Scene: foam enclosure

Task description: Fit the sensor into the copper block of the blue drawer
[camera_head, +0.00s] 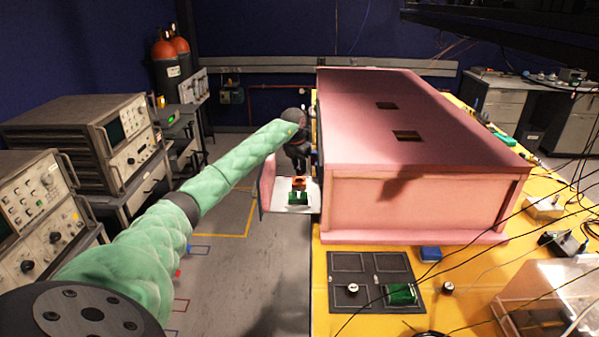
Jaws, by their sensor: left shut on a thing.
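My left gripper (300,174) is dark and small at the far end of the green padded arm. It points down just above an orange copper block (299,184). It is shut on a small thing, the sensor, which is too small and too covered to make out. Whether the sensor touches the block, I cannot tell. The block sits with a green part (298,198) on a pale open drawer (277,199) at the left side of the pink foam enclosure (410,205). My right gripper is not in view.
The enclosure stands on a yellow table (470,265). In front of it lie a dark panel (375,265) with a green piece, a blue box (430,254) and loose cables. Instrument racks (90,135) stand at the left. The floor below the drawer is clear.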

